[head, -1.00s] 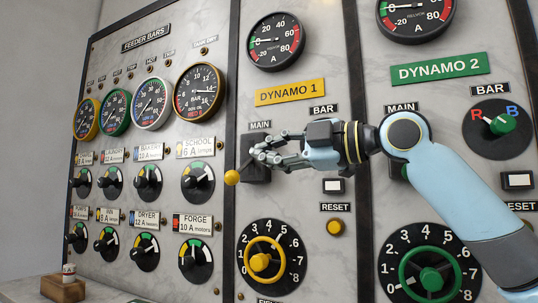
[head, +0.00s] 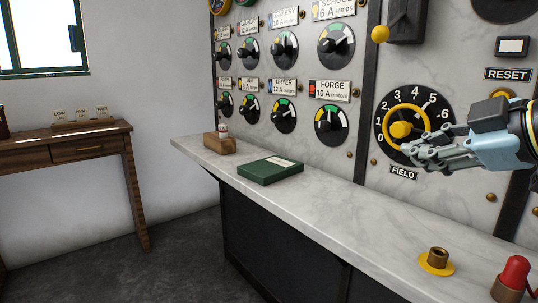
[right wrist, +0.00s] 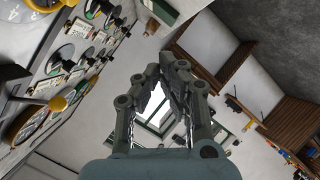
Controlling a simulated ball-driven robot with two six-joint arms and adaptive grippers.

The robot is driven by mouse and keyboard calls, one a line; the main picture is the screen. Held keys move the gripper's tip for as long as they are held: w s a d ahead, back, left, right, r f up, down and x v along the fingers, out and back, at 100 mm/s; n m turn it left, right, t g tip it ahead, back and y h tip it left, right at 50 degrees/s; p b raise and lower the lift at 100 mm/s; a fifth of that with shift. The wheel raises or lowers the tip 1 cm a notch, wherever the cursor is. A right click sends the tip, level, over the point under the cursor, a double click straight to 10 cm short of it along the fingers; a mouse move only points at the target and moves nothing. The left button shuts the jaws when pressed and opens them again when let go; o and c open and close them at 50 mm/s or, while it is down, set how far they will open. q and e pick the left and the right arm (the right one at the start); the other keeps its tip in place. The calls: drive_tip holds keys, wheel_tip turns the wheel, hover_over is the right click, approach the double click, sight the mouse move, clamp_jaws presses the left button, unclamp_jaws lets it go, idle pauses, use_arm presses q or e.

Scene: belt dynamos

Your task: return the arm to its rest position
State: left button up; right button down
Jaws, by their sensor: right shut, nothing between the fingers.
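My right gripper (head: 408,150) is at the right of the head view, in front of the lower right of the yellow field wheel (head: 427,116). Its fingers are shut and empty; I cannot tell from this view whether they touch the wheel. In the right wrist view the gripper's fingers (right wrist: 166,72) point toward the window and room, with nothing between them. The yellow-knobbed main switch (head: 380,34) is above the wheel, clear of the gripper. My left gripper is not in view.
A marble ledge (head: 330,212) runs below the panel, bearing a green book (head: 270,171), a wooden block (head: 219,143), a brass socket (head: 438,257) and a red-handled object (head: 514,273). A wooden desk (head: 62,143) stands left under a window (head: 40,38). Floor between is clear.

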drive_tip(key=s+d+f+m+g+h, duration=0.1)
drive_tip(key=s+f+m+g+h, duration=0.1)
drive_tip(key=s+f+m, duration=0.35)
drive_tip(key=s+f+m+g+h, duration=0.2)
drive_tip(key=s+f, duration=0.5)
drive_tip(key=f, duration=0.4)
drive_tip(key=s+d+f+m+g+h, duration=0.1)
drive_tip(key=s+f+m+g, duration=0.2)
drive_tip(key=s, duration=0.5)
drive_tip(key=s+d+f+m+g+h, duration=0.1)
drive_tip(key=s+d+f+m+g, duration=0.15)
drive_tip(key=s+f, duration=0.45)
wheel_tip(320, 180, down, 26)
drive_tip(key=s+d, duration=0.2)
drive_tip(key=s, duration=0.1)
drive_tip(key=s+f+g, duration=0.1)
drive_tip(key=s+f, duration=1.3)
drive_tip(key=s, duration=0.3)
drive_tip(key=shift+s+d+f+m+g, duration=0.3)
drive_tip(key=shift+d+f+g, duration=0.05)
drive_tip(key=shift+d, duration=0.05)
